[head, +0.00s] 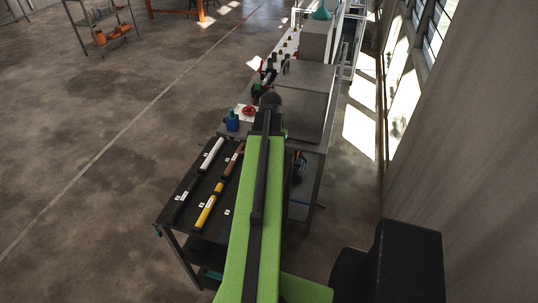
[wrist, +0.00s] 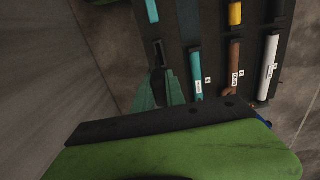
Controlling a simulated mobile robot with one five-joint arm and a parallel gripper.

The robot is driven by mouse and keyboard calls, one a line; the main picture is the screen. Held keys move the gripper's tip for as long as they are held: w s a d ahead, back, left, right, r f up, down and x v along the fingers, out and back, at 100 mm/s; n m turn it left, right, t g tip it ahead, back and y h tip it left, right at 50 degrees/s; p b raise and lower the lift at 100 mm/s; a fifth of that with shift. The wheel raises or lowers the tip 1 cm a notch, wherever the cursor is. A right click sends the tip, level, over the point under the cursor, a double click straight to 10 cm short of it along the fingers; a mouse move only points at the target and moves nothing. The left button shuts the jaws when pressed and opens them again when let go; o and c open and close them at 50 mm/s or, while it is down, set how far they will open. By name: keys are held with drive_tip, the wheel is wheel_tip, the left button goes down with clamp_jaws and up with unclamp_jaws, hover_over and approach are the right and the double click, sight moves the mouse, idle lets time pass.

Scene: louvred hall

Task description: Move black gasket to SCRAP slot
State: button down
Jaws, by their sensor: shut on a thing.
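My gripper shows in the wrist view as two teal fingers (wrist: 157,82) closing toward each other. They are shut on a narrow dark strip (wrist: 157,54), which looks like the black gasket; it blends with the dark surface and its full length is hard to make out. The gripper is over the left side of the dark rack (wrist: 216,55). In the head view my green arm hides the gripper and the strip. The rack (head: 170,212) bears small white labels, too small to read, so I cannot tell which slot is SCRAP.
The rack holds a white rod (wrist: 269,68), a brown rod (wrist: 234,58), a teal rod (wrist: 196,75) and a yellow rod (head: 207,211). A grey bench (head: 300,85) with a blue bottle (head: 232,121) adjoins behind. A wall (head: 465,100) stands right; open floor (head: 75,150) lies left.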

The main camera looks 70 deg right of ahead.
wheel_tip(320, 180, down, 8)
drive_tip(key=b, duration=0.7)
drive_tip(key=shift+a, duration=0.25)
drive_tip(key=shift+f+b, duration=0.25)
drive_tip(key=shift+b, duration=0.25)
drive_tip(key=shift+f+b, duration=3.1)
drive_tip(key=c, duration=1.3)
unclamp_jaws()
